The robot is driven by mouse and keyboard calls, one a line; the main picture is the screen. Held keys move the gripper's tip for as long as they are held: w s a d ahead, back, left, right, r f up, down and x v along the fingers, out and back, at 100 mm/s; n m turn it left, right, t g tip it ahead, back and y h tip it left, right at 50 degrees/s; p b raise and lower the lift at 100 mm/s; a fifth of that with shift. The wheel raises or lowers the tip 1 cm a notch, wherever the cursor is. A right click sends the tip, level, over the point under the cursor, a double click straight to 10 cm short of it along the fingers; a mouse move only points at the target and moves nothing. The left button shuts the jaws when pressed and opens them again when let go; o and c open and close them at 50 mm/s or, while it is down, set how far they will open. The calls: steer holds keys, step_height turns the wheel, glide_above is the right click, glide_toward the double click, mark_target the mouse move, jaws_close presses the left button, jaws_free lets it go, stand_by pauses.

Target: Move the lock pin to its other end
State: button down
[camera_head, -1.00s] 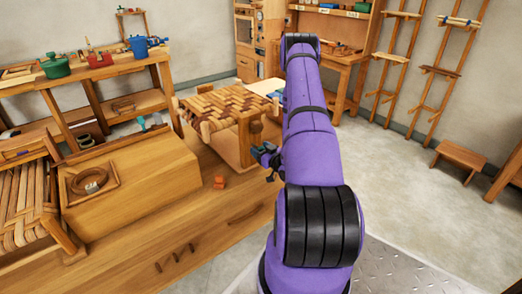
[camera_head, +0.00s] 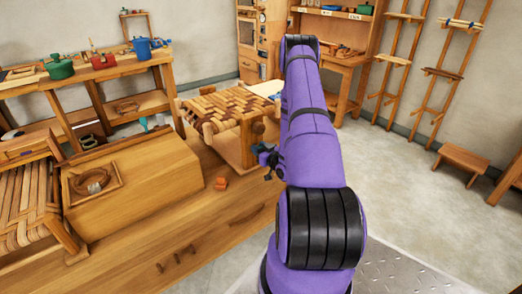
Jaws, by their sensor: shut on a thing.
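The woven bark seat (camera_head: 228,103) on its wooden frame stands on the bench in the middle of the head view. A round dark wooden peg end (camera_head: 258,128) shows on the frame's near right side. My gripper (camera_head: 267,159) is a small dark shape just left of my purple arm, in front of the frame's lower right part. Most of it is hidden behind my arm. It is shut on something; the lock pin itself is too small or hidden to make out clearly.
A small orange block (camera_head: 220,184) lies on the bench top (camera_head: 195,218). A wooden box (camera_head: 140,185) with a framed coil on it stands left, beside a woven stool (camera_head: 25,203). A shelf with pots is behind.

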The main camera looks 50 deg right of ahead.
steer(key=c, duration=0.7)
jaws_free()
steer(key=shift+w, duration=0.15)
steer(key=v, duration=1)
steer(key=shift+s, duration=0.4)
